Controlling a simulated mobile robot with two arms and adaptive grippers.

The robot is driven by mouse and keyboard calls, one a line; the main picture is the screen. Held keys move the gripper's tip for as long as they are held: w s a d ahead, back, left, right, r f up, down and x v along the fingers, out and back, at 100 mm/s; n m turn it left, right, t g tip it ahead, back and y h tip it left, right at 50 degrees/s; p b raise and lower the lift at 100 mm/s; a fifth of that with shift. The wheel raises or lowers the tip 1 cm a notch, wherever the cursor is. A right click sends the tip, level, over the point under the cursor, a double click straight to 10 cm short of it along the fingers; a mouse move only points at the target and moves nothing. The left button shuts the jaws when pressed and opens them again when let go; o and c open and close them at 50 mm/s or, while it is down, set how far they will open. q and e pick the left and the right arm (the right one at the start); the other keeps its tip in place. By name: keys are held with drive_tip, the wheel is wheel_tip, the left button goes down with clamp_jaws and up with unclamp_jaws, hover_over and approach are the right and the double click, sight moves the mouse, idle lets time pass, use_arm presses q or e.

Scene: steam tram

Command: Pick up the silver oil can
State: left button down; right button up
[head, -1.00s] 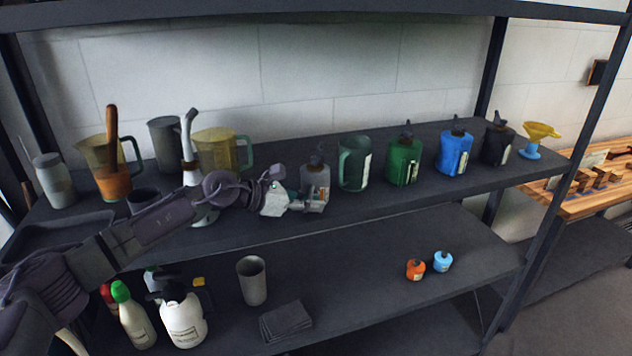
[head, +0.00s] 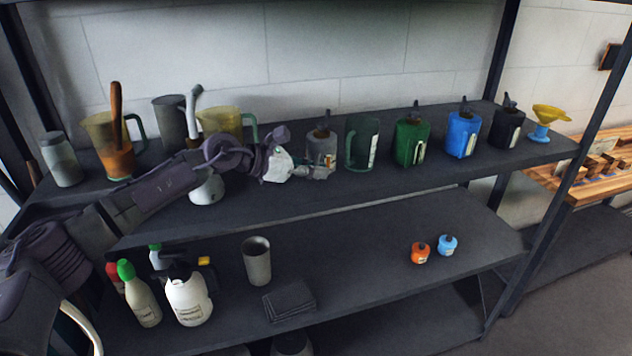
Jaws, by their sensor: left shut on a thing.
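The silver oil can (head: 322,143) is a grey can with a dark top, upright at the middle of the upper shelf in the head view. My left gripper (head: 322,171) reaches in from the left and is shut on the lower part of the can. The fingers cover part of its lower side, and I cannot tell whether its base is clear of the shelf. My right gripper is not in view.
On the upper shelf (head: 400,188), a dark green jug (head: 361,146) stands close right of the can, then green (head: 411,142), blue (head: 462,134) and black (head: 507,129) cans. A white long-spouted pot (head: 206,190) and yellow jugs stand left. The shelf front is bare.

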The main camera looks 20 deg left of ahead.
use_arm(q)
drive_tip(key=s+d+r+b, duration=0.3)
drive_tip(key=s+d+r, duration=0.3)
drive_tip(key=s+r, duration=0.2)
drive_tip(key=shift+s+b, duration=0.4)
drive_tip(key=shift+s, duration=0.6)
drive_tip(key=shift+d, duration=0.1)
